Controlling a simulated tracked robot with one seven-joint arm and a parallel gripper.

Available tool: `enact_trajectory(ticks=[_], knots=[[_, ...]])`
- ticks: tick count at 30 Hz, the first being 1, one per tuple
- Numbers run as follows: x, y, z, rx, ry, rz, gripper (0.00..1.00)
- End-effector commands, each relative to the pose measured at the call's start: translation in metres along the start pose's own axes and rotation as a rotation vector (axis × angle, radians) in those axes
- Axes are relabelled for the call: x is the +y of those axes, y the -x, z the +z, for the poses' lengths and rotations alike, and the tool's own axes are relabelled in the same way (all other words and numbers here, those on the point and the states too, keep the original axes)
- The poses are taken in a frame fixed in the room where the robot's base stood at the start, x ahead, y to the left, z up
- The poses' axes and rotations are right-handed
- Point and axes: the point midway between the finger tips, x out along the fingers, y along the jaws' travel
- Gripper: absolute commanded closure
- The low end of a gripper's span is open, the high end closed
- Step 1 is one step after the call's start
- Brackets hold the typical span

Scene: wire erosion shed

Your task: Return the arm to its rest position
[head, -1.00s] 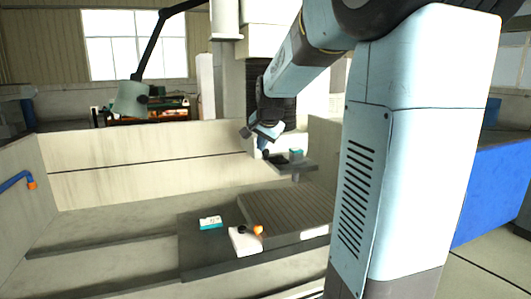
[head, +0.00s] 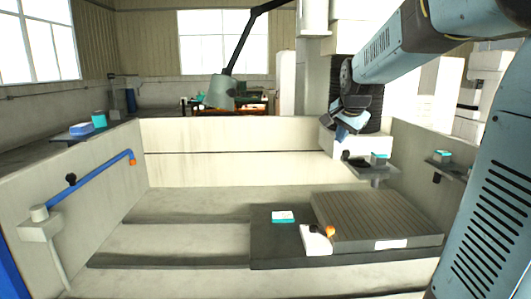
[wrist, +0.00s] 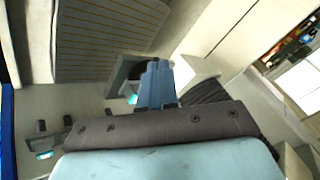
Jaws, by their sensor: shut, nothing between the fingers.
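My arm reaches in from the upper right of the head view, and my gripper (head: 343,132) hangs over the right part of the tank, close to a small shelf (head: 372,171) on the back wall. In the wrist view, my gripper's blue fingers (wrist: 156,68) are together with nothing between them. A small teal-and-white box (head: 379,158) sits on that shelf, just right of the gripper in the head view. I cannot tell whether the gripper touches the shelf.
The tank holds a dark table (head: 262,243) with a ribbed plate (head: 375,217), a teal-and-white box (head: 283,217) and a white block (head: 313,239) with an orange knob. A blue pipe (head: 100,177) crosses the left wall. A lamp (head: 221,92) hangs behind. The tank's left floor is clear.

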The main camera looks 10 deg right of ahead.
Motion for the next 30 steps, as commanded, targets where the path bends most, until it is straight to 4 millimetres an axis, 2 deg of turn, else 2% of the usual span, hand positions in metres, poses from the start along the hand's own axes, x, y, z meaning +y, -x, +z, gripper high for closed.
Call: enact_trajectory(ticks=[4, 8, 18, 24, 30], knots=[[0.011, 0.022, 0.024, -0.017, 0.088, -0.004, 1.00], [0.031, 0.048, 0.059, -0.046, 0.228, -0.007, 1.00], [0.099, 0.101, 0.155, -0.121, 0.619, -0.021, 1.00], [0.139, 0.116, 0.202, -0.157, 0.820, -0.032, 1.00], [0.159, 0.121, 0.223, -0.175, 0.919, -0.038, 1.00]])
